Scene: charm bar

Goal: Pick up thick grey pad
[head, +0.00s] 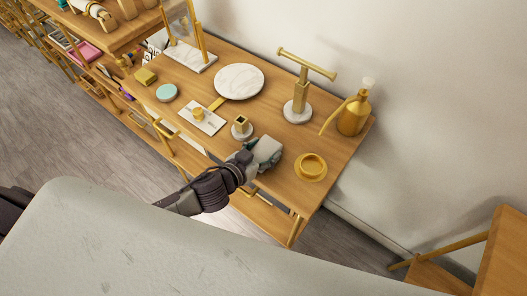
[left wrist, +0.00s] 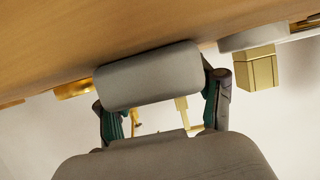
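My left gripper (head: 256,152) is at the front edge of the wooden table, at the thick grey pad (head: 268,151). In the left wrist view the pad (left wrist: 150,75) is a rounded grey block spanning the gap between the two green-lined fingers of the left gripper (left wrist: 164,100). The right finger is at the pad's right end. The pad's left end hides the tip of the left finger. The fingers are wide apart, and whether they press on the pad cannot be told. My right gripper is not in view.
A square gold holder on a round base (head: 241,129) stands close left of the pad, and a gold dish (head: 311,167) lies to its right. A white marble plate (head: 239,82), a gold T-stand (head: 301,92) and a gold bottle (head: 353,116) stand further back.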

